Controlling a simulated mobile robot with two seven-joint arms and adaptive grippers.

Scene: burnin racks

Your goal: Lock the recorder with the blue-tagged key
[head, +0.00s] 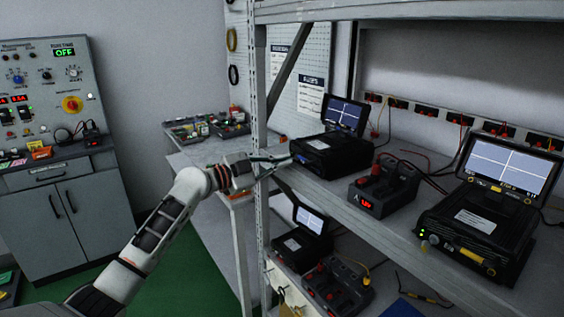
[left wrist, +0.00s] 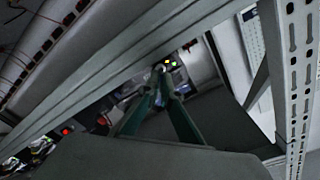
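The recorder (head: 332,154) is a black box with a raised screen (head: 346,114), on the upper shelf at its left end. My left gripper (head: 286,161) reaches its front left corner, with the fingertips at or very near the front face. In the left wrist view the two green fingers (left wrist: 162,82) come together at their tips. A small bluish piece (left wrist: 157,98) shows between them, which looks like the blue-tagged key. The key's shaft and the lock are too small to make out, so I cannot tell whether the key is in the lock. My right gripper is not in view.
A rack upright (head: 259,110) stands close beside my left gripper. A red-and-black device (head: 383,188) and a second recorder (head: 480,222) stand to the right on the same shelf. More devices (head: 337,287) fill the lower shelf. A bench with trays (head: 207,128) stands behind.

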